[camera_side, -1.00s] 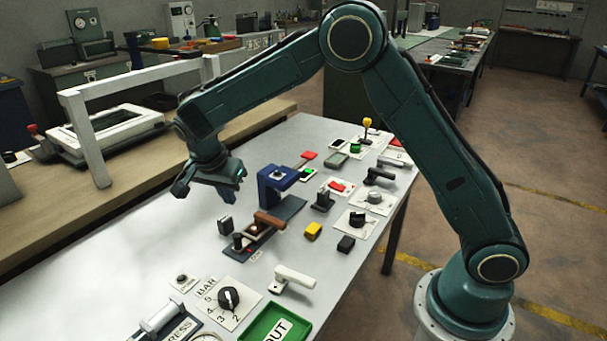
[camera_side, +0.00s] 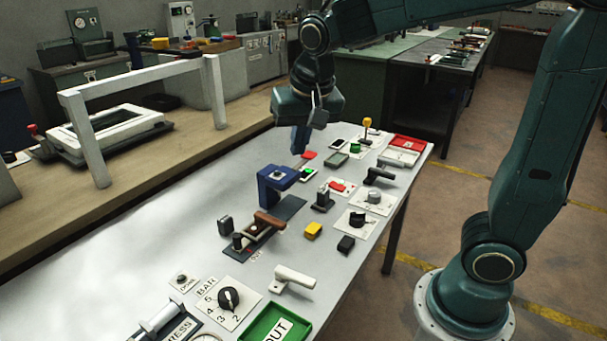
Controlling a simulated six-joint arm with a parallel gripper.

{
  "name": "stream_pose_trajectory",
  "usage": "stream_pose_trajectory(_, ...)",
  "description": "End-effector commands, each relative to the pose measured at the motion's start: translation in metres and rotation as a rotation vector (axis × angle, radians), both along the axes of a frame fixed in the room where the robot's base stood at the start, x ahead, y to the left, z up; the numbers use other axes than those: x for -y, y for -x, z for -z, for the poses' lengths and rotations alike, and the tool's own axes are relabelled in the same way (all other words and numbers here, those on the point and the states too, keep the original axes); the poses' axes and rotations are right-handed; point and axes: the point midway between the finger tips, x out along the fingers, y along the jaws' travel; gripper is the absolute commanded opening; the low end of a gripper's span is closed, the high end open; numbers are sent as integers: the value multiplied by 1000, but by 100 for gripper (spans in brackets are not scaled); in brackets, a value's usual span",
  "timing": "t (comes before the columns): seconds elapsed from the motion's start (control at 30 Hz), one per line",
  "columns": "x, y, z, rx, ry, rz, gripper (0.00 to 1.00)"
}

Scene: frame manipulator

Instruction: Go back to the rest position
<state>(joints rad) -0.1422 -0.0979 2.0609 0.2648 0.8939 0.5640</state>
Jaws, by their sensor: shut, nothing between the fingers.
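My gripper (camera_side: 301,141) hangs pointing down above the far part of the white table (camera_side: 130,240). It is shut and holds nothing. It is beyond the blue press-like block (camera_side: 276,184) and close to a red piece (camera_side: 309,154) in the picture; whether it touches anything there I cannot tell. My arm reaches in from the right at the top of the picture, and the elbow is out of frame.
A white frame (camera_side: 140,82) stands on the bench behind. The table's left part is bare.

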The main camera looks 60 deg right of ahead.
Motion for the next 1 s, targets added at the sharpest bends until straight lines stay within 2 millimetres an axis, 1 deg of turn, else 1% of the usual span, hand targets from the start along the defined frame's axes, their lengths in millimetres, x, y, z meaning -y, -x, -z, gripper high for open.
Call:
stream_pose_trajectory(0.03, 2, 11, -5, 11, 1, -34, 0)
stream_pose_trajectory(0.3, 7, 66, -16, 54, 23, -228, 0)
stream_pose_trajectory(0.53, 7, 111, -15, 97, 56, -395, 0)
stream_pose_trajectory(0.7, 5, 141, -9, 128, 88, -511, 0)
stream_pose_trajectory(0.83, 2, 157, -4, 145, 111, -579, 0)
stream_pose_trajectory(1.0, 1, 167, 0, 157, 126, -626, 0)
